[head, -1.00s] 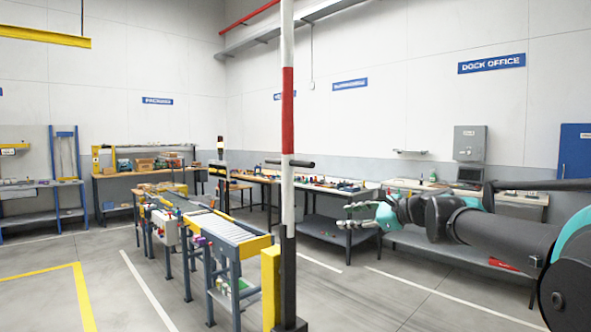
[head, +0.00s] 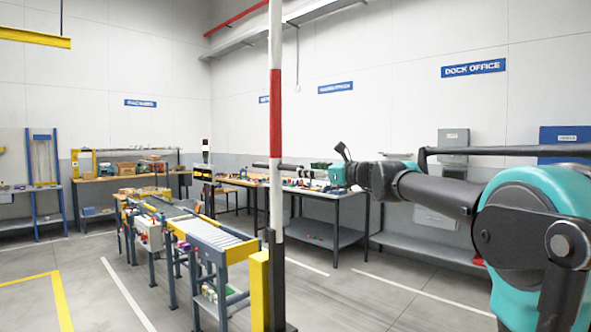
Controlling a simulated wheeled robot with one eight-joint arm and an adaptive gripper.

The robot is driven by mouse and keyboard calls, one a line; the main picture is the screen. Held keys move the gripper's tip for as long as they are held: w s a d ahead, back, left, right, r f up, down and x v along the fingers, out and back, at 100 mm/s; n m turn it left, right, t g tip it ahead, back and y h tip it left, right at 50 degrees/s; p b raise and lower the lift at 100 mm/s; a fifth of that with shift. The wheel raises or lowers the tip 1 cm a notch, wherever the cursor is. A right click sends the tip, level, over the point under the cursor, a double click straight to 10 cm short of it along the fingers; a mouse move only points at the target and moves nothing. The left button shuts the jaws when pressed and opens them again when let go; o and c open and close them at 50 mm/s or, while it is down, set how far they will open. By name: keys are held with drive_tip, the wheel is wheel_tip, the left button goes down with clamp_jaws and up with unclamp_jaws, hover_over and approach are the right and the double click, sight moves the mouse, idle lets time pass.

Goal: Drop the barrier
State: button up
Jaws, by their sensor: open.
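The barrier (head: 276,110) is a red and white striped pole that stands upright on a dark post (head: 277,275) in the middle of the head view. A dark handle (head: 292,166) sticks out across it at mid height. My gripper (head: 338,163) is at the end of my arm, which reaches in from the right. It is open and sits just right of the handle's end. I cannot tell whether the fingers touch or surround the handle.
A yellow post (head: 259,290) stands beside the barrier's foot. A roller conveyor (head: 212,236) lies to the left. A long workbench (head: 335,198) with small items runs along the back wall. Floor right of the barrier is clear.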

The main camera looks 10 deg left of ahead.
sight(294, 168)
drive_tip(key=x, duration=0.7)
drive_tip(key=shift+w, duration=0.1)
drive_tip(key=o, duration=0.4)
drive_tip(key=shift+d+r, duration=0.1)
clamp_jaws()
drive_tip(key=c, duration=1.3)
unclamp_jaws()
drive_tip(key=shift+c, duration=0.2)
drive_tip(key=o, duration=1)
drive_tip(key=shift+w, duration=0.15)
drive_tip(key=shift+c, duration=0.3)
